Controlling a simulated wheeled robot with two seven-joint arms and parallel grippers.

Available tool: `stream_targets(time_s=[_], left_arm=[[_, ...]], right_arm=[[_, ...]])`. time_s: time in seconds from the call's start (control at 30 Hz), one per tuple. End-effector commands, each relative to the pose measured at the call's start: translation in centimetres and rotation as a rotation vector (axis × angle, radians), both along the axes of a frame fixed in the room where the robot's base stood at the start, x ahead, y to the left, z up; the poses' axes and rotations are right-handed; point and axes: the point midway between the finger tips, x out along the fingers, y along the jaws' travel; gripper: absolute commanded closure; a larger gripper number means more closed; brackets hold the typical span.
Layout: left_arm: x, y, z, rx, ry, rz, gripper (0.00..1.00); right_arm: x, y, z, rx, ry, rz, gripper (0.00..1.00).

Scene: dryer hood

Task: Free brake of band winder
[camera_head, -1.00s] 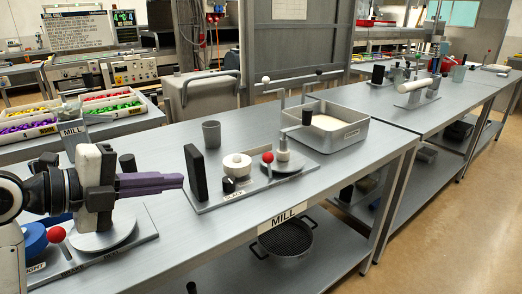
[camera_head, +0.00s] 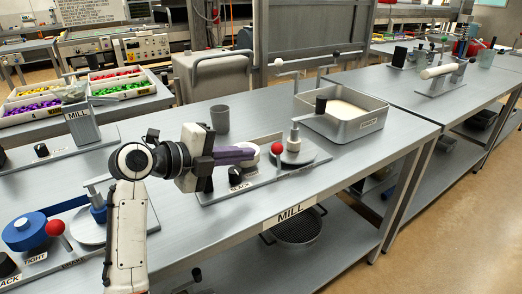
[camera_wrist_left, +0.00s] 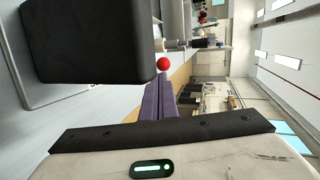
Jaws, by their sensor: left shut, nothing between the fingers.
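A band winder stands mid-table on a grey base plate (camera_head: 212,196). It has a red ball on a lever (camera_head: 278,148), a round plate (camera_head: 302,159) with a post (camera_head: 294,140), and a black knob (camera_head: 234,176) by a SLACK label. My left gripper (camera_head: 254,153) has its purple fingers shut and empty, just left of the red ball, with a small gap seeming to remain. The fingers partly hide the white roll (camera_head: 251,146). In the wrist view the red ball (camera_wrist_left: 163,64) lies just beyond the fingertips. My right gripper is not in view.
A similar winder with a blue spool (camera_head: 26,231), a red ball (camera_head: 55,228) and TIGHT and BRAKE labels is at front left. A grey cup (camera_head: 220,119) stands behind my gripper. A grey tray (camera_head: 370,129) is to the right. A large black block (camera_wrist_left: 90,38) fills the wrist view's upper left.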

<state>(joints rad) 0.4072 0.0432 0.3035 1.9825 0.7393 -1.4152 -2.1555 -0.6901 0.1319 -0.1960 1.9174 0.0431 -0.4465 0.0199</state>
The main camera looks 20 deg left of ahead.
Motion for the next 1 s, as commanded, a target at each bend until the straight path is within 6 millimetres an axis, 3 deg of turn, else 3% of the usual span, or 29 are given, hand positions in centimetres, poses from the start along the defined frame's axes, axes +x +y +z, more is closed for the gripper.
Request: stream_targets(time_s=[0.1,0.33,0.8,1.0], left_arm=[[2.0,-1.3,-0.7,-0.005,0.002,-0.002,1.0],[4.3,-2.5,-1.6,-0.002,-0.001,0.0,1.0],[4.8,-2.8,-1.9,0.001,-0.001,0.001,1.0],[5.3,-2.8,-0.9,0.024,-0.002,-0.001,1.0]], right_arm=[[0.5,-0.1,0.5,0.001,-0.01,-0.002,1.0],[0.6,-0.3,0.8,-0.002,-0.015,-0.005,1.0],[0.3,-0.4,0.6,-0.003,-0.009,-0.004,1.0],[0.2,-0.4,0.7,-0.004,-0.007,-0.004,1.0]])
